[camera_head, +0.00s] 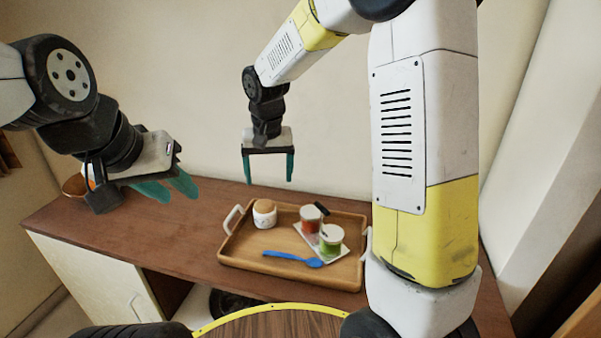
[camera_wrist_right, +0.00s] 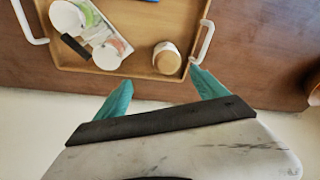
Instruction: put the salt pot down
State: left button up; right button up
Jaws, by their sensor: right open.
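I take the small white pot with a tan lid (camera_head: 264,213) to be the salt pot. It stands upright on the wooden tray (camera_head: 290,277), near the tray's left handle. It also shows in the right wrist view (camera_wrist_right: 166,62). My right gripper (camera_head: 269,180) is open and empty, pointing down above and behind the tray, clear of the pot. Its teal fingers show in the right wrist view (camera_wrist_right: 162,90), with the pot beyond them. My left gripper (camera_head: 183,198) looks open and empty at the left, above the counter and away from the tray.
Two jars, one red (camera_head: 311,218) and one green (camera_head: 331,238), stand on a small white plate (camera_head: 306,240) on the tray. A blue spoon (camera_head: 292,258) lies at the tray's front. A brown bowl (camera_head: 74,186) is at the counter's left end. The counter left of the tray is clear.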

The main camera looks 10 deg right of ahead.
jog(key=s+d+r+t, duration=0.1)
jog(key=s+d+r, duration=0.3)
jog(key=s, duration=0.3)
jog(key=s+d+r+t+y, duration=0.1)
jog(key=s+d+r, duration=0.2)
jog(key=s, duration=0.4)
jog(key=s+d+r+t+y, duration=0.1)
jog(key=s+d+r+t, duration=0.1)
jog(key=s+d+r, duration=0.2)
jog(key=s+d, duration=0.1)
jog(key=s, duration=0.2)
jog(key=shift+s+d+r, duration=0.35)
jog(key=shift+s+d, duration=0.05)
